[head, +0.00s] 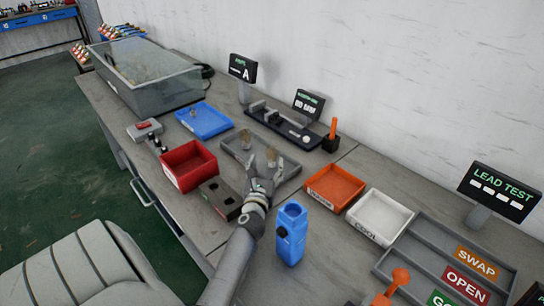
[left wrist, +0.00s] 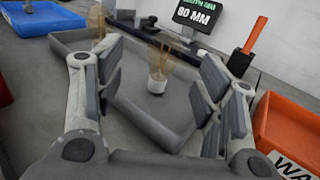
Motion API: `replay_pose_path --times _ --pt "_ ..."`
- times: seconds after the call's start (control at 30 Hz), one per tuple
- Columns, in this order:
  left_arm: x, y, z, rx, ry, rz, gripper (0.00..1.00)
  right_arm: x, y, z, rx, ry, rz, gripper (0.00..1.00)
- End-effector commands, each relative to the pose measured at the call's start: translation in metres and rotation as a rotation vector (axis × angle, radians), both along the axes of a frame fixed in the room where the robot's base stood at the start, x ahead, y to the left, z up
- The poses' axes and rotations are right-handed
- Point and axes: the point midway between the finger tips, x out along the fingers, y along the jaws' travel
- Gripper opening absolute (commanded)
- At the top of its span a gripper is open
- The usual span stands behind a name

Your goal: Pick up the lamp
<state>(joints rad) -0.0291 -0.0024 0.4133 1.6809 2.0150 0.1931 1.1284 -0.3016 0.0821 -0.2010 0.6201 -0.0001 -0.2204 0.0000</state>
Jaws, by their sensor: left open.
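A small lamp with a pale base and a see-through amber top (left wrist: 157,84) stands upright in the grey tray (left wrist: 150,122) in the left wrist view. In the head view it shows as a small brownish shape (head: 271,155) just beyond my fingers. A second similar lamp (head: 246,137) stands farther back in the tray, and it also shows in the left wrist view (left wrist: 96,22). My left gripper (head: 265,170) is open and empty over the tray's near side. In the left wrist view the nearer lamp appears between the spread fingers (left wrist: 162,88), seemingly untouched. My right gripper is not in view.
A red bin (head: 188,166) and blue tray (head: 204,121) lie left of the grey tray. An orange bin (head: 334,187) and white bin (head: 379,217) lie right. A blue upright device (head: 291,236) stands beside my forearm. A dark fixture (head: 284,130) lies behind.

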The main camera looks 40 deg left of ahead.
Motion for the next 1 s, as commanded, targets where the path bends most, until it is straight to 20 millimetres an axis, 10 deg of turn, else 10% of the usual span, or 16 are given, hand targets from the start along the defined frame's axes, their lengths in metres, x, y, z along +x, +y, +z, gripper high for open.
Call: replay_pose_path --times 0.87,1.0 --pt "0.053 0.027 -0.003 -0.001 0.001 0.0 0.63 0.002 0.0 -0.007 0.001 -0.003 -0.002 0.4" --pt "0.053 0.027 -0.003 0.0 0.0 0.0 0.45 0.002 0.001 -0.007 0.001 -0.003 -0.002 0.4"
